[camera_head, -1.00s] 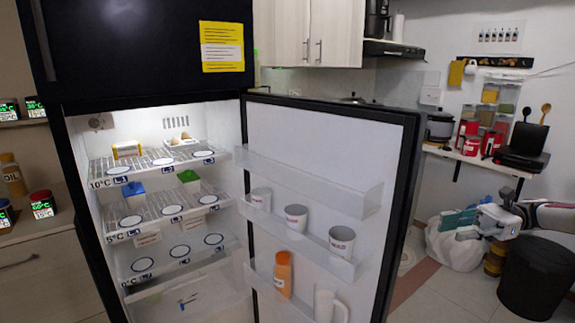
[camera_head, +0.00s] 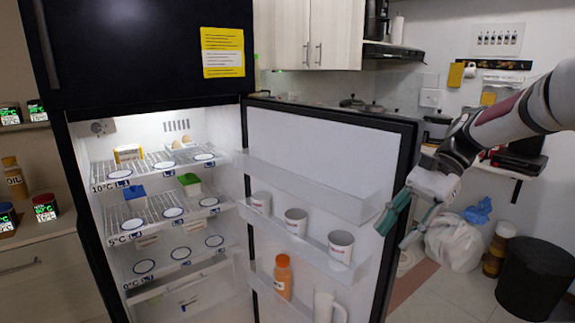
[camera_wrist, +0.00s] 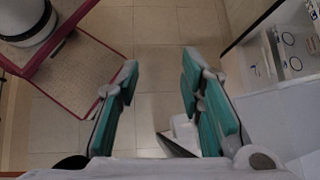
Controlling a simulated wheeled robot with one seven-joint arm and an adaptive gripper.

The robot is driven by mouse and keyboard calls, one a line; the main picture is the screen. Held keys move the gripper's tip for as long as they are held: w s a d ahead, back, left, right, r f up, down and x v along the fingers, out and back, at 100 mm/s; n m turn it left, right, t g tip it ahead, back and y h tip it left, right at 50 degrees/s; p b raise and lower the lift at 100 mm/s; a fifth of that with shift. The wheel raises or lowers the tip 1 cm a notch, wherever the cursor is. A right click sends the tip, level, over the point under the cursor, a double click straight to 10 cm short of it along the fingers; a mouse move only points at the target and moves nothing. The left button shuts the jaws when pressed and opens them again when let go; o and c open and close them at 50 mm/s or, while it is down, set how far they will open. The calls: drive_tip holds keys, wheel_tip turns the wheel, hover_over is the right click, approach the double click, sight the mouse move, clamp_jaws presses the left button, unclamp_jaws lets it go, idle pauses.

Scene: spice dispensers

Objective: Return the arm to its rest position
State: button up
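My gripper (camera_head: 398,232) is beside the outer edge of the open fridge door (camera_head: 400,160), with its teal fingers pointing down. In the wrist view my gripper (camera_wrist: 160,68) shows its two fingers well apart and empty. Floor tiles and the door's edge lie below it. My arm comes in from the right side of the head view. I cannot tell from the head view how close the fingers are to the door.
The open fridge (camera_head: 72,185) holds several marked shelf spots. Cups and an orange bottle (camera_head: 283,277) stand in the door racks. A white bag (camera_head: 453,245) and a black bin (camera_head: 535,278) stand on the floor at right. Jars (camera_head: 45,207) sit on the left counter.

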drive_tip(key=s+r+n+t+h+p, duration=0.2)
drive_tip(key=s+n+t+h, duration=0.2)
drive_tip(key=s, duration=0.9)
drive_tip(key=s+a+r+n+t+h+p, duration=0.1)
drive_tip(key=s+n+t+h, duration=0.3)
drive_tip(key=s, duration=0.9)
drive_tip(key=r+n, duration=0.1)
drive_tip(key=n, duration=0.2)
drive_tip(key=shift+a+r+p, duration=0.2)
drive_tip(key=shift+a+p, duration=0.05)
drive_tip(key=shift+p, duration=0.15)
